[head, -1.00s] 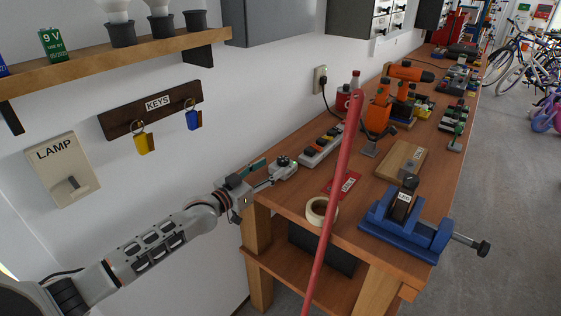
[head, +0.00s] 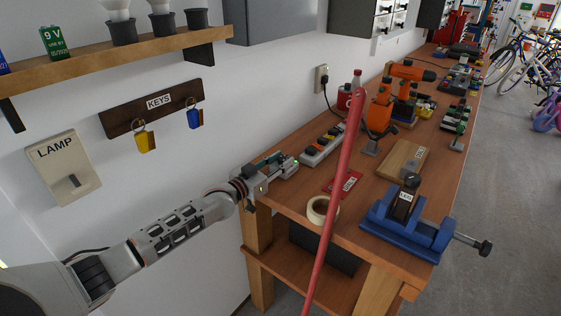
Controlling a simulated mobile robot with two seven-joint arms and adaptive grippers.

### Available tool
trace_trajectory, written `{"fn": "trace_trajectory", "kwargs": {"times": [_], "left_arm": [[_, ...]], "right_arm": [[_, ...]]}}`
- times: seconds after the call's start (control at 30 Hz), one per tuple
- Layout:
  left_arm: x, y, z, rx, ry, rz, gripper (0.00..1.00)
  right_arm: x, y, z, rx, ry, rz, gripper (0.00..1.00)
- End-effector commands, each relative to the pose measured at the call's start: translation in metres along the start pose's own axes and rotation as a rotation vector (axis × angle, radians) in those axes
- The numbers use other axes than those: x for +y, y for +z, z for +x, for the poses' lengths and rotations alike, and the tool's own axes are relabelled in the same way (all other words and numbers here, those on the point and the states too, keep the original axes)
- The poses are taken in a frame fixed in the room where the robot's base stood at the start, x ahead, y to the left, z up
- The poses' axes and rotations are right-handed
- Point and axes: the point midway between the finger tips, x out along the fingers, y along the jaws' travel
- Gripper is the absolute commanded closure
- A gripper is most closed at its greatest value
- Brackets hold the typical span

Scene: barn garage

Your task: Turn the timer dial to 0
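The timer is a small pale box (head: 291,171) at the near left corner of the workbench, by the wall. Its dark round dial is now mostly hidden behind my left gripper (head: 279,163). The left arm comes in from the lower left, and its fingers are at the timer, over or beside the dial. I cannot tell whether they touch the dial or how far apart they are. The dial's setting cannot be read. My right gripper is not in view.
A power strip (head: 322,146) lies just behind the timer. A red pole (head: 333,205) crosses the view near a tape roll (head: 320,211). A blue vise (head: 405,222) and orange drill (head: 411,73) are farther right. A key rack (head: 152,107) hangs on the wall.

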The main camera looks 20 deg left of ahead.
Motion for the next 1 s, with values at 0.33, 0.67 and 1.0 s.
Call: {"fn": "trace_trajectory", "kwargs": {"times": [0.33, 0.67, 1.0], "left_arm": [[0.011, -0.007, 0.005, 0.017, -0.042, -0.004, 0.93], [0.011, -0.011, 0.006, 0.025, -0.160, -0.007, 0.93], [0.009, -0.013, 0.005, 0.027, -0.287, -0.006, 0.93]], "right_arm": [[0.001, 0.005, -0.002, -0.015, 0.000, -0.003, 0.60], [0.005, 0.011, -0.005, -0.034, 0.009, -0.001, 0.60], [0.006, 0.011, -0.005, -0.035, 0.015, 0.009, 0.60]]}}
